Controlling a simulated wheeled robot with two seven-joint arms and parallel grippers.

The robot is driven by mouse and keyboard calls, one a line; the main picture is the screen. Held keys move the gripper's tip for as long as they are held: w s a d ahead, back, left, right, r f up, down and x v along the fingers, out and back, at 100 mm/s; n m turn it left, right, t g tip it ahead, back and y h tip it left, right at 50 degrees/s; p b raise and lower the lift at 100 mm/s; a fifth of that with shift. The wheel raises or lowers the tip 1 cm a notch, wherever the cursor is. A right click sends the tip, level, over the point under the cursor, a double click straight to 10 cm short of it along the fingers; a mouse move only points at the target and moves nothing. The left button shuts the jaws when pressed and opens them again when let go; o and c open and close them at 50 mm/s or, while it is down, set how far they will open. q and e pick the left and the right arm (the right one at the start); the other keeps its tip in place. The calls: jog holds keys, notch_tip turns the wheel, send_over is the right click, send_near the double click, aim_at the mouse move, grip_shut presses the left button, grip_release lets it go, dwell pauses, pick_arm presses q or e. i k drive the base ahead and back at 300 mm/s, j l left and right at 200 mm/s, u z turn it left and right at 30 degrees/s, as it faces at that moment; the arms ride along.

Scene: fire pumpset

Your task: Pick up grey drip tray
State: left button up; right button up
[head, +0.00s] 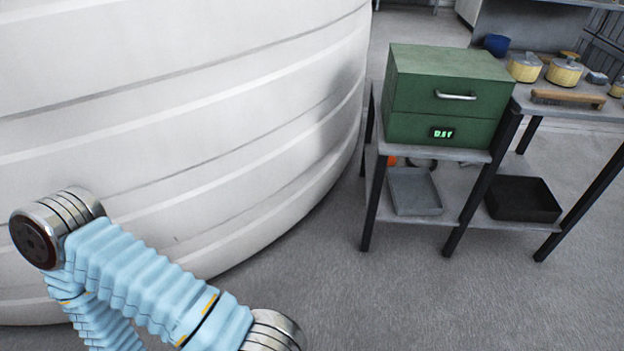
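The grey drip tray (414,192) lies on the lower shelf of the metal table, below the green box. It is a shallow rectangular tray, and it looks empty. A table leg stands just left of it. My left arm, in a light blue ribbed sleeve, crosses the lower left of the head view, well away from the tray. My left gripper is outside the picture. My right arm and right gripper are not in view.
A green box (445,97) with a handle and lit display stands on the table top (440,151). A black tray (522,199) sits right of the grey tray. A brush (567,98) and yellow containers (525,67) lie at right. A big white tank (190,120) fills the left. Floor in front is clear.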

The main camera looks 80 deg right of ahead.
aim_at(415, 191)
jog(key=z, duration=3.65)
jog(key=i+l, duration=0.25)
jog(key=l, duration=0.15)
jog(key=i+l, duration=0.25)
jog(key=i+l+u, duration=0.1)
jog(key=i+l, duration=0.15)
jog(key=l, duration=0.25)
jog(key=i+l, duration=0.2)
jog(key=l, duration=0.2)
jog(key=i+l, duration=0.25)
jog(key=l, duration=0.15)
jog(key=i+l, duration=0.2)
jog(key=l, duration=0.2)
jog(key=i+j+u, duration=0.05)
